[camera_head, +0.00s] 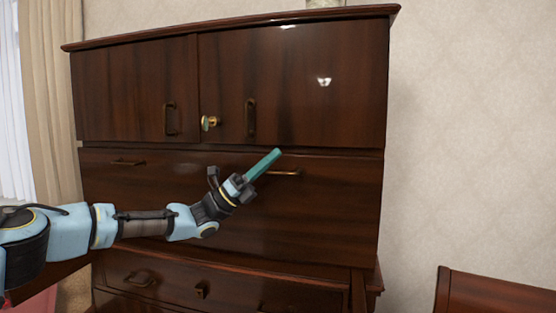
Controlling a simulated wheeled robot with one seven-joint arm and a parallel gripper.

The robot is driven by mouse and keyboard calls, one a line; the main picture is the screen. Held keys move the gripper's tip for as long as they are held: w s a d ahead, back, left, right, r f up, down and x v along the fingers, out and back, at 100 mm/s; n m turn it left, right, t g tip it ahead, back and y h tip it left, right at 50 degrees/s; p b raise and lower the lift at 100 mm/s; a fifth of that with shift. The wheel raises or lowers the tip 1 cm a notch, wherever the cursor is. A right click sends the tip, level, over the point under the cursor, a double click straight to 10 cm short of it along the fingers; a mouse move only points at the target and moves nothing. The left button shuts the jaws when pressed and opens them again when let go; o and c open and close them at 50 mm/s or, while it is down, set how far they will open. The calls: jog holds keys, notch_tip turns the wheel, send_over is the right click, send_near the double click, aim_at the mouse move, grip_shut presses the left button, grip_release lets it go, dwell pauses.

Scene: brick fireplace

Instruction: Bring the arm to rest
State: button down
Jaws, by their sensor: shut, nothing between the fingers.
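My arm reaches in from the left edge of the head view, extended to the right in front of a dark wooden cabinet (230,215). My gripper (276,153) has teal fingers pointing up and to the right. The fingers are together and empty. They appear beside the right handle (286,172) of the wide middle panel; I cannot tell whether they touch it. My arm hides part of the cabinet's lower left side.
The cabinet has two upper doors with upright handles and a brass knob (209,123); they look closed. Lower drawers sit beneath. A wooden furniture piece (490,295) stands at lower right, and a beige curtain (55,100) hangs at left. Bare wall shows at right.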

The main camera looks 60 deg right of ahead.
jog(key=b+v, duration=0.2)
jog(key=v, duration=0.7)
jog(key=shift+f+b, duration=0.25)
jog(key=shift+b, duration=0.1)
